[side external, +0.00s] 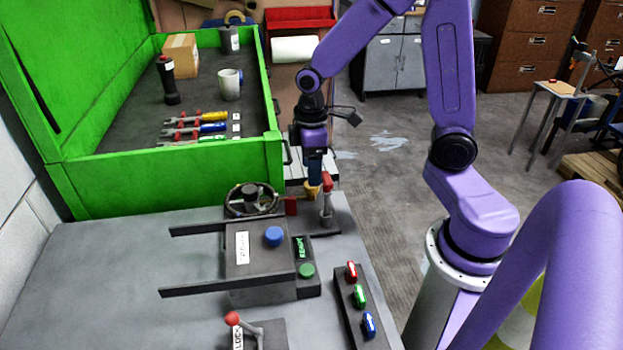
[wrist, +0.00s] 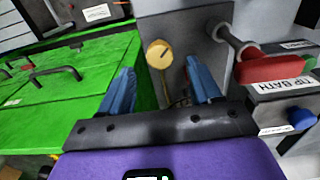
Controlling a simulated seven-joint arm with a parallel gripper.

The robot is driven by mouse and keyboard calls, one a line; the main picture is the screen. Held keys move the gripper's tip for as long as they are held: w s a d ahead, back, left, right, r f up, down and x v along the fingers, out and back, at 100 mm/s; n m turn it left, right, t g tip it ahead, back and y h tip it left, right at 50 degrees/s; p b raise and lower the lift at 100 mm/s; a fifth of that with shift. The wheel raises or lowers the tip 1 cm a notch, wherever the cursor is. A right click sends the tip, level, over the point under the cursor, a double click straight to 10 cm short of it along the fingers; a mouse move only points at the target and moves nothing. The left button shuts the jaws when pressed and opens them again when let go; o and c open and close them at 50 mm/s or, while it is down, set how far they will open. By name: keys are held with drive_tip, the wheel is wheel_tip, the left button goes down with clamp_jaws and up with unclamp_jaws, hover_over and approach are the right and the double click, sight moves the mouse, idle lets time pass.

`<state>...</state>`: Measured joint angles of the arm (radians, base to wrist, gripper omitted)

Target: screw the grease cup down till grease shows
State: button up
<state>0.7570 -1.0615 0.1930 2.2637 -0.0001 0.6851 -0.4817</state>
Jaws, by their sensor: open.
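A round yellow cap with a dark line across its face, which looks like the grease cup (wrist: 160,54), stands against a grey upright block (wrist: 180,30) in the wrist view. In the side view a small yellow part (side external: 312,190) shows right below my gripper (side external: 315,168), beside a red-topped lever. My gripper's two blue fingers (wrist: 160,67) are open, one on each side of the cap in the wrist view. I see a gap between each finger and the cap. I cannot tell the depth between fingertips and cap. No grease is clearly visible.
A red-handled lever (wrist: 270,68) is close on the right. A green open bin (side external: 180,180) holds tools, a mug and a carton. The bench (side external: 100,270) is clear at left.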

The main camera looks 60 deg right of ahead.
drive_tip(key=shift+f, duration=2.05)
drive_tip(key=c, duration=1)
